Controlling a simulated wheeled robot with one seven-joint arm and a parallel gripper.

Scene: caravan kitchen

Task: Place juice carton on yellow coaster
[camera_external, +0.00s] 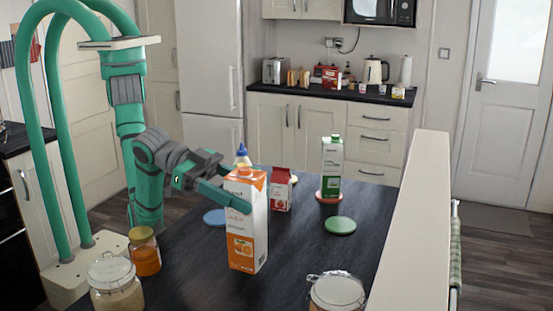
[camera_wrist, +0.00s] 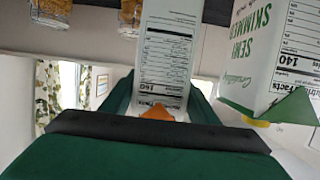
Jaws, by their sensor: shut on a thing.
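The juice carton (camera_external: 246,230), white and orange with an orange cap, stands upright at the front of the dark table. My gripper (camera_external: 240,188) is shut on its upper part. In the wrist view the white carton (camera_wrist: 166,55) is between my green fingers (camera_wrist: 160,100), its orange cap towards me. I cannot tell whether its bottom touches the table. No yellow coaster shows clearly. A small pale yellow edge (camera_external: 293,178) shows behind the red and white carton (camera_external: 281,190); I cannot tell what it is.
A blue coaster (camera_external: 214,217) lies left of the juice carton, a green coaster (camera_external: 340,225) to its right. A blue-capped bottle (camera_external: 242,155) is behind. Jars (camera_external: 117,285) (camera_external: 336,293) stand at the front.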

